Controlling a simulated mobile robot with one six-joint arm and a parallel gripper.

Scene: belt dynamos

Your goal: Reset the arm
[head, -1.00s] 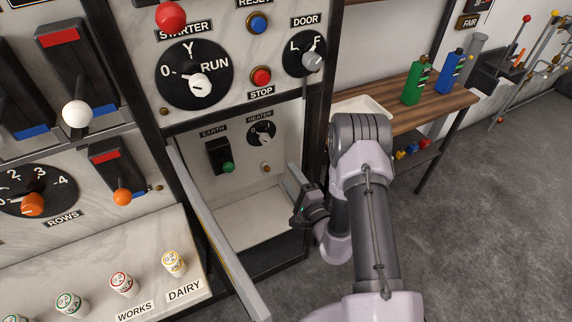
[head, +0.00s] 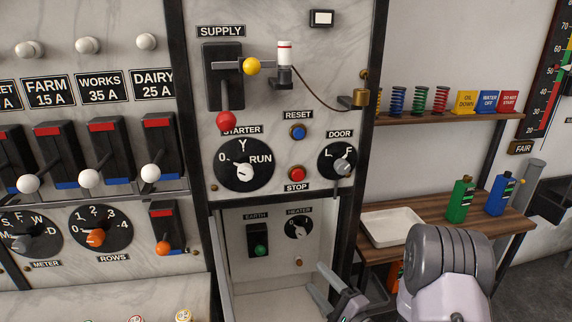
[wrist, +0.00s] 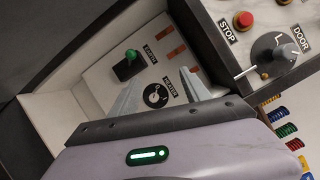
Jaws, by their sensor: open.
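My gripper (head: 318,284) is open and empty in front of the open lower compartment, to the right below the heater knob (head: 299,226). In the wrist view its two grey fingers (wrist: 160,92) stand apart on either side of the heater knob (wrist: 157,95), with nothing between them. Whether they touch the panel I cannot tell. My arm rises at the lower right of the head view, in front of the shelf side. The earth switch (head: 257,241) with a green ball is left of the heater knob; it also shows in the wrist view (wrist: 129,65).
Above are the starter dial (head: 243,165), stop button (head: 297,174), door knob (head: 338,162) and supply lever (head: 226,120). Right is a wooden bench (head: 480,224) with a white tray (head: 393,227), green bottle (head: 460,200) and blue bottle (head: 500,194). Lever switches fill the left.

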